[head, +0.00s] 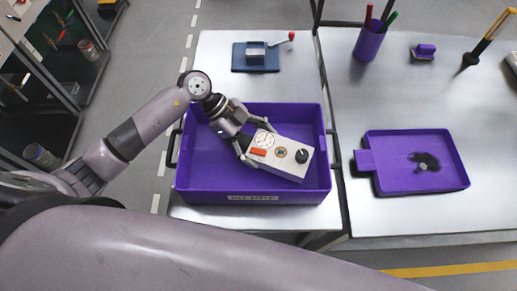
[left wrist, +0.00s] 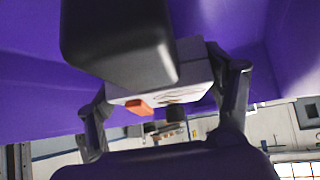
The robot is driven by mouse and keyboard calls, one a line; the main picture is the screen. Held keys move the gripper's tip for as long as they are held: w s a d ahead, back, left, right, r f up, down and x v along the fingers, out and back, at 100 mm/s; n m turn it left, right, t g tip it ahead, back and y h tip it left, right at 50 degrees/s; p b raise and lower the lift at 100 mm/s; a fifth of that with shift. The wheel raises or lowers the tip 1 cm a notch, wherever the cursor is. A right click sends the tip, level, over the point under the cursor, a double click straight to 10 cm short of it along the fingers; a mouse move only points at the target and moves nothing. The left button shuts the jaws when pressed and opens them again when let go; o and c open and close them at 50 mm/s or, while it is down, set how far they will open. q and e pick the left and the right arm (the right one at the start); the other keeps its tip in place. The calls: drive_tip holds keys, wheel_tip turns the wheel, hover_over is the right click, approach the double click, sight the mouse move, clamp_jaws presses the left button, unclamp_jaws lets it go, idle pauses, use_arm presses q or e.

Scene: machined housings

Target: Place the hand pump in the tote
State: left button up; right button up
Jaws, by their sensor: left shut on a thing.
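A light grey box with a round white dial, an orange-red part and a black knob (head: 295,163) is over the inside of the purple tote (head: 250,196). It seems to be the hand pump, but I cannot be sure. My left gripper (head: 246,149) is shut on its left end, its fingers on two opposite sides. In the left wrist view the box (left wrist: 190,80) sits between the fingers, with purple tote walls around. I cannot tell whether the box touches the tote floor. My right gripper is not in view.
A blue mat (head: 240,64) with a grey block and a red-tipped lever (head: 283,42) lies behind the tote. On the right bench are a purple tray (head: 440,181), a purple pen cup (head: 369,42) and a small purple item (head: 424,50). Bench between them is clear.

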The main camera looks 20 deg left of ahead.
use_arm(q)
wheel_tip(320, 180, down, 2)
drive_tip(key=shift+f, duration=0.55)
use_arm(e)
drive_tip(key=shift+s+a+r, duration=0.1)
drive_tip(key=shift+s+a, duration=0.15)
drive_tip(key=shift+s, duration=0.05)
use_arm(q)
drive_tip(key=shift+f, duration=0.1)
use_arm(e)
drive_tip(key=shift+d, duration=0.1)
use_arm(q)
drive_tip(key=o, duration=1.1)
drive_tip(key=shift+f, duration=0.15)
drive_tip(key=shift+c, duration=0.2)
drive_tip(key=o, duration=0.5)
drive_tip(key=shift+c, duration=0.2)
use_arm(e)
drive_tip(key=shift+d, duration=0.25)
